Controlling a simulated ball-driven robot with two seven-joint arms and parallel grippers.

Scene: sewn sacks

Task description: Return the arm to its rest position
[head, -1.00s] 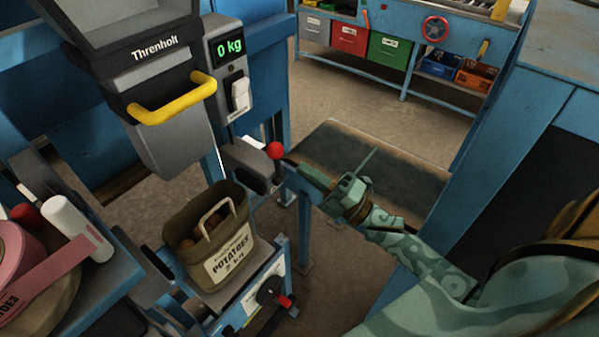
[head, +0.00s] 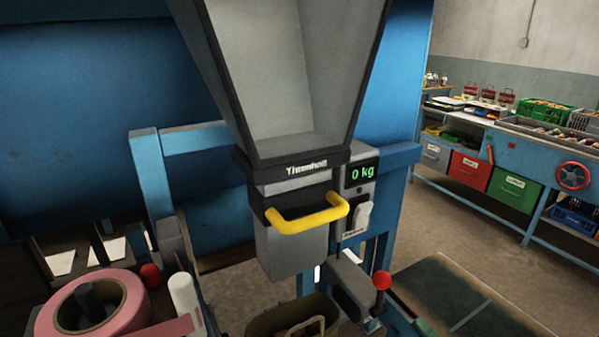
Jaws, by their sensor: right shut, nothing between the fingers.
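In the head view, only a small green tip of my right gripper (head: 424,328) shows at the bottom edge, right of the red ball knob (head: 382,280). It is shut and holds nothing. The rest of my right arm is below the frame. My left gripper is not in view. The olive potato sack (head: 285,318) stands under the grey hopper spout, with only its top and pale handle showing at the bottom edge.
The grey hopper (head: 270,80) with its yellow handle (head: 305,219) fills the middle, beside a display (head: 361,173) reading 0 kg. A pink tape roll (head: 120,300) lies at lower left. A blue bench with bins (head: 515,188) stands at right, beyond open floor.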

